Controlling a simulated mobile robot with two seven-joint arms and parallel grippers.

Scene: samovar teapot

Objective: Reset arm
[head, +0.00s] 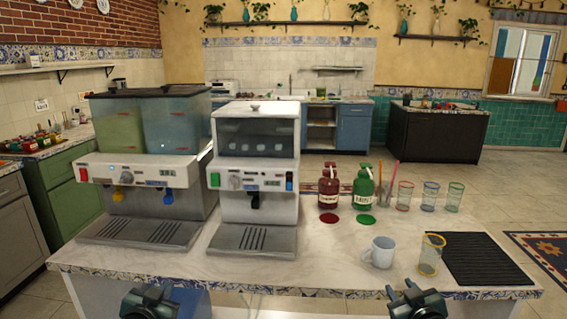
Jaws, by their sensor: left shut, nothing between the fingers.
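My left gripper (150,298) shows at the bottom edge of the head view, left of the middle, in front of the counter's front edge. It is shut and holds nothing. My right gripper (412,297) shows at the bottom edge further right, also in front of the counter edge, below a white mug (379,252). Its fingers are small and dark here, and I cannot tell whether they are open or shut. Both grippers look apart from the things on the counter. The lower parts of both are cut off by the frame.
The counter (330,274) carries a two-tank drink dispenser (150,170), a white machine (255,180), a red bottle (329,191) and a green bottle (363,190). A yellow-rimmed glass (430,254) stands beside a black ribbed mat (487,259). Several glasses stand behind.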

